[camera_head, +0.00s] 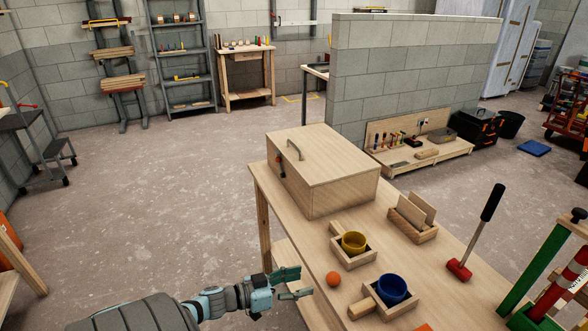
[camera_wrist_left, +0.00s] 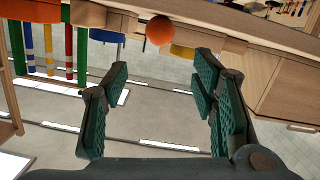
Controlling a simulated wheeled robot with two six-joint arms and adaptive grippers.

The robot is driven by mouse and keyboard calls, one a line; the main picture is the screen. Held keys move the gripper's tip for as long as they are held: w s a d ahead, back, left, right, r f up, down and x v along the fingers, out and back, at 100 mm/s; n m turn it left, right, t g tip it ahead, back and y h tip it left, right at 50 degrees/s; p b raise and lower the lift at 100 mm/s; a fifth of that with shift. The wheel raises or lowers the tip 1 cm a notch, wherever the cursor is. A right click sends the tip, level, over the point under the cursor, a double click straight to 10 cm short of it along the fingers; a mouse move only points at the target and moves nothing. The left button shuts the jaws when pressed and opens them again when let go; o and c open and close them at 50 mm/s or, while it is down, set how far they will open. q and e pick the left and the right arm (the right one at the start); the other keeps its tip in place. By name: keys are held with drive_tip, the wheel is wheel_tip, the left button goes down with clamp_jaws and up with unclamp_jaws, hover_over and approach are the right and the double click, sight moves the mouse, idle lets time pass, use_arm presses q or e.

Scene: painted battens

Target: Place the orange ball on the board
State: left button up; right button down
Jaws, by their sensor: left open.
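The orange ball (camera_head: 333,279) rests on the wooden table (camera_head: 300,222), near its left edge and close to the tray with the blue cup. My left gripper (camera_head: 304,281) is open and empty just left of the ball, by the table's edge. In the left wrist view the ball (camera_wrist_left: 159,30) shows at the top, beyond the gap between the open fingers (camera_wrist_left: 161,78), and no finger touches it. I cannot tell which piece of wood is the board. My right gripper is not in view.
On the table are a large wooden box (camera_head: 325,170), a yellow cup (camera_head: 353,242) and a blue cup (camera_head: 392,289) in wooden trays, a slotted wooden holder (camera_head: 412,224) and a red-headed mallet (camera_head: 459,269). A green and red stand (camera_head: 545,290) is at the right. Open floor lies left.

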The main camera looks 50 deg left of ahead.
use_arm(q)
drive_tip(key=s+d+f+g+y, duration=0.1)
drive_tip(key=s+d+f+g, duration=0.2)
drive_tip(key=s+f, duration=0.6)
drive_tip(key=s+d+f+n+g+y, duration=0.1)
drive_tip(key=s+d+f+g, duration=0.2)
drive_tip(key=s+f+g, duration=0.2)
drive_tip(key=s+d+f+n+g+y, duration=0.1)
drive_tip(key=s+d+f+g, duration=0.2)
drive_tip(key=s+f, duration=0.9)
wheel_tip(320, 180, down, 3)
drive_tip(key=shift+s+f+g+y, duration=0.1)
drive_tip(key=shift+s+g+y, duration=0.3)
drive_tip(key=shift+g, duration=0.5)
drive_tip(key=shift+o, duration=0.4)
drive_tip(key=s+d+f+m+g+y, duration=0.1)
drive_tip(key=s+d+f+y, duration=0.1)
drive_tip(key=s+d, duration=0.2)
drive_tip(key=shift+s+d+f, duration=0.3)
drive_tip(key=shift+s, duration=0.9)
